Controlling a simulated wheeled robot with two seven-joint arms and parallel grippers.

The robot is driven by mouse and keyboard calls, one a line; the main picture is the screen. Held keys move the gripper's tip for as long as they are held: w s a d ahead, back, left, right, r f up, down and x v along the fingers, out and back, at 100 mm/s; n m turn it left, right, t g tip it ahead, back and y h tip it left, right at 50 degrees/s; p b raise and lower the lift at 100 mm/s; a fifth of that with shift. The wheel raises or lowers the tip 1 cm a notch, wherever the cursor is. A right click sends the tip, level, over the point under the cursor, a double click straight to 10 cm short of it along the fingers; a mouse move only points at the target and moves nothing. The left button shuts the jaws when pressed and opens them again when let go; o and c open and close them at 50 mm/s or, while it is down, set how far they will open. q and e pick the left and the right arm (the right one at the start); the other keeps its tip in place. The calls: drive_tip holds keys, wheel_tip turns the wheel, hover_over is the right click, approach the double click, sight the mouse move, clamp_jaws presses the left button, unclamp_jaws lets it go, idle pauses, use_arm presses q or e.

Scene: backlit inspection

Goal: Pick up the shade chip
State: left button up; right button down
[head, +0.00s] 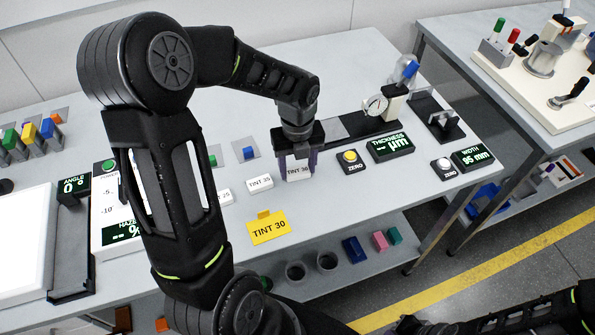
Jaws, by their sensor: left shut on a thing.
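My left gripper (298,168) reaches down over the bench at its middle. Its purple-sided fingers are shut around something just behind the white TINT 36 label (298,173). The held piece is mostly hidden by the gripper, so I cannot tell its shade or whether it is clear of the bench. A small piece with a blue tab (249,153) on a grey square and one with a green tab (212,160) stand to the left.
More white labels (260,183) stand left of the gripper. To its right are a yellow-button zero box (350,161), a thickness display (390,148) and a dial gauge (376,104). A haze meter (122,233) and lit panel (24,245) are at left.

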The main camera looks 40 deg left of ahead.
sight(298, 171)
use_arm(q)
drive_tip(key=shift+r, duration=0.1)
wheel_tip(298, 171, up, 10)
drive_tip(key=shift+b, duration=0.45)
idle(0.7)
